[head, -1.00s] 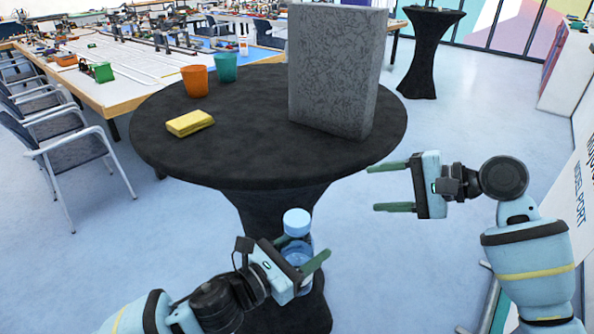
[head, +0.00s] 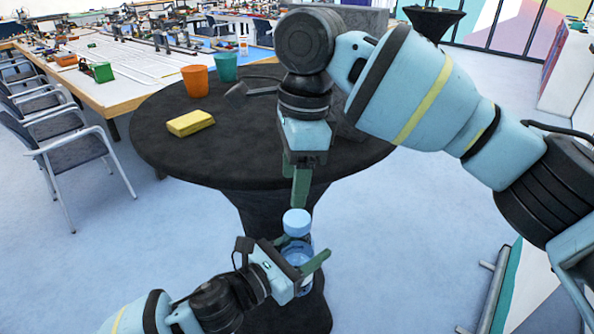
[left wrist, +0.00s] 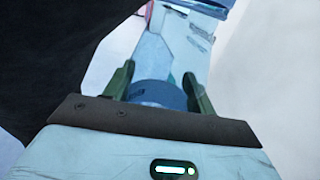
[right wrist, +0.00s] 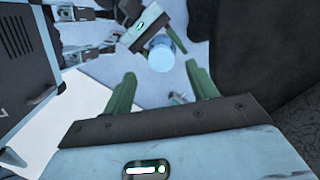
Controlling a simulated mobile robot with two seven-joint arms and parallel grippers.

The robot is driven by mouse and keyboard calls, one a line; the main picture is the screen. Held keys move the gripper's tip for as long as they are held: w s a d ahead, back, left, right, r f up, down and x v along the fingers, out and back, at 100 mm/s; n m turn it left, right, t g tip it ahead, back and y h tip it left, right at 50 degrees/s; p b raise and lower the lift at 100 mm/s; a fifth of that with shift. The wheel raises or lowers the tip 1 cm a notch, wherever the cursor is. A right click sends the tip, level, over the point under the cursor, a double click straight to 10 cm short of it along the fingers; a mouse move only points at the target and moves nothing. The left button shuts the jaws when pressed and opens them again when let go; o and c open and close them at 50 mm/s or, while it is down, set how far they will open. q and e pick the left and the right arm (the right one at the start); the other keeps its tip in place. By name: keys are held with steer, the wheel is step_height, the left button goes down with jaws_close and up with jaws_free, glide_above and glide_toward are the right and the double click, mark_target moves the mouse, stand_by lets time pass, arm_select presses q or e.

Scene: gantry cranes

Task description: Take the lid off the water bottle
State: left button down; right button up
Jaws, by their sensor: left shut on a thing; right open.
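The water bottle (head: 298,254) is clear blue and upright, in front of the black table. Its light blue lid (head: 296,222) is on top. My left gripper (head: 304,249) is shut around the bottle's body below the lid; the left wrist view shows the bottle (left wrist: 157,95) between its fingers. My right gripper (head: 300,203) points down just above the lid, open and empty. In the right wrist view the round lid (right wrist: 160,58) shows beyond and between the open fingers (right wrist: 160,74), apart from them.
The round black table (head: 165,150) carries a yellow block (head: 190,123), an orange cup (head: 195,81) and a teal cup (head: 225,67). A grey box (head: 362,19) is mostly hidden behind my right arm. Chairs (head: 75,165) stand at left. Floor is clear around the bottle.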

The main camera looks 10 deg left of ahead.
mark_target(298, 217)
steer(key=shift+d+r+m+h, duration=0.2)
steer(key=shift+m+h, duration=0.4)
steer(key=shift+m, duration=0.1)
steer(key=shift+f, duration=4)
